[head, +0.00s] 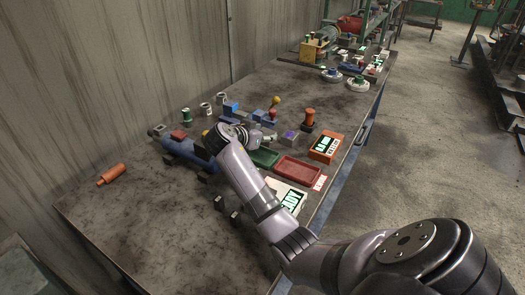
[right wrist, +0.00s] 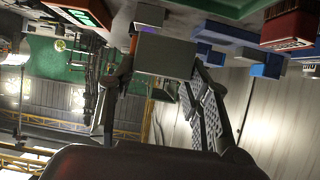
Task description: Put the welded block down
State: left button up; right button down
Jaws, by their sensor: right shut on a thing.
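In the right wrist view a plain grey block (right wrist: 166,55) sits between the two fingers of my right gripper (right wrist: 158,72), which is shut on it. I take it to be the welded block. A small purple and orange patch shows just beyond its edge. In the head view my right gripper (head: 262,137) is over the middle of the workbench (head: 120,225), beyond the green tray (head: 264,157) and near the red tray (head: 298,170). The arm hides part of the bench, and I cannot tell how high the block is. My left gripper is not in view.
A blue cylinder-shaped tool (head: 188,151) lies left of my wrist. An orange cylinder (head: 111,175) lies at the left. The front left of the bench is clear.

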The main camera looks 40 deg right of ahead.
aim_at(263, 145)
notch_tip(263, 145, down, 3)
notch_tip(263, 145, down, 4)
jog(key=shift+f+p, duration=0.1)
jog(key=shift+p, duration=0.3)
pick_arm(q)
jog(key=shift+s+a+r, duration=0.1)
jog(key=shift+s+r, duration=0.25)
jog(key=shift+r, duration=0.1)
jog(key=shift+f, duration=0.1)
pick_arm(e)
jog(key=shift+f, duration=0.1)
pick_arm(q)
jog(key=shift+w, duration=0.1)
pick_arm(e)
jog(key=c, duration=0.8)
grip_release()
jog(key=shift+c, duration=0.2)
